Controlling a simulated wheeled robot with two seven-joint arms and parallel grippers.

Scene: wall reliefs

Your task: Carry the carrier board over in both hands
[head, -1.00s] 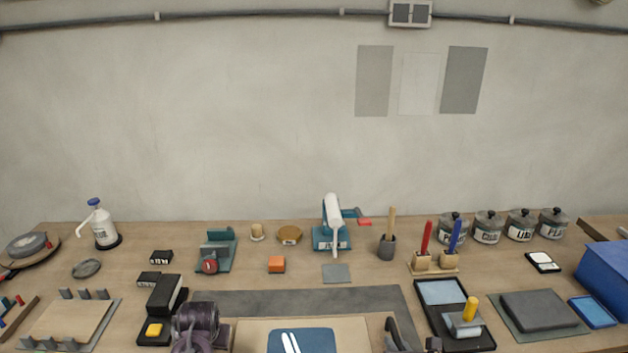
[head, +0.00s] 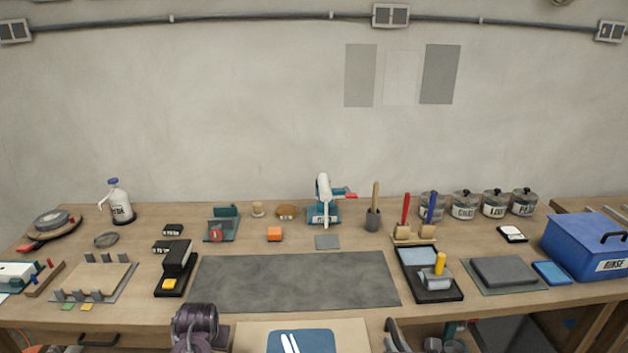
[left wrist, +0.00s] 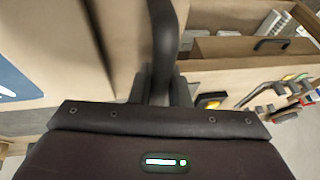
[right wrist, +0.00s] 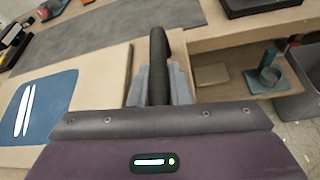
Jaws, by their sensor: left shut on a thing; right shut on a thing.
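The carrier board (head: 250,333) is a flat tan board with a blue panel (head: 305,341) on it, bearing two white strips. It shows at the bottom of the head view, in front of the bench's front edge, its near part cut off. My left gripper (left wrist: 162,88) is shut on a dark bar handle at the board's left side. My right gripper (right wrist: 159,85) is shut on the matching handle at the right side. In the head view, my left wrist (head: 196,324) hides part of the left side.
The bench (head: 350,293) lies beyond the board, with a bare grey mat (head: 295,280) at its front middle. A black sanding-type block on a tray (head: 173,268) stands left of the mat, a black tray with a yellow-handled tool (head: 433,281) right of it. A blue box (head: 588,250) stands far right.

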